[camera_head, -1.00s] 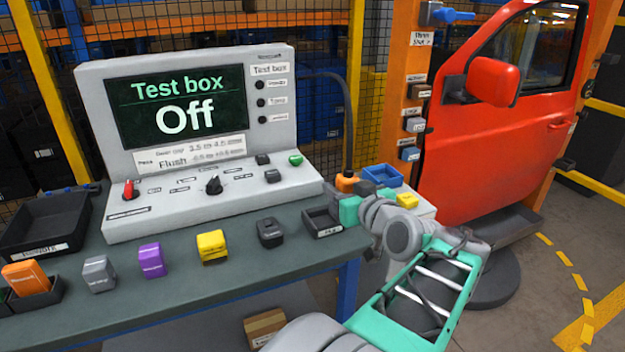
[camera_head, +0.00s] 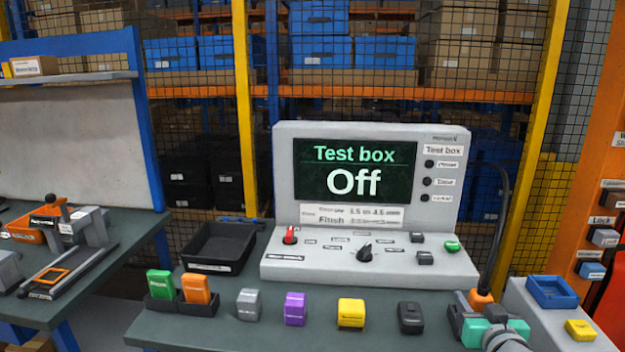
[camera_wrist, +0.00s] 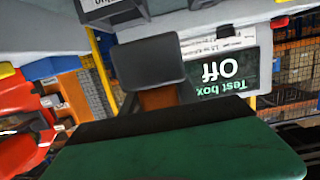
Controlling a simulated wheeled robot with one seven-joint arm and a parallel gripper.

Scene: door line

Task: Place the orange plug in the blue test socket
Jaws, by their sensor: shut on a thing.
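In the wrist view a brownish orange part of the plug (camera_wrist: 157,99) shows between dark finger parts; the rest is hidden. The blue test socket (camera_head: 552,291) is an open blue box on a pale stand, to the right of my gripper and apart from the plug.
A dark holder (camera_head: 455,318) is close beside my gripper. The grey test box (camera_head: 284,262) reads Off. Yellow (camera_head: 351,313), black (camera_head: 411,317), purple (camera_head: 295,309) and grey (camera_head: 249,304) blocks line the bench front. A yellow block (camera_head: 580,329) sits near the socket.

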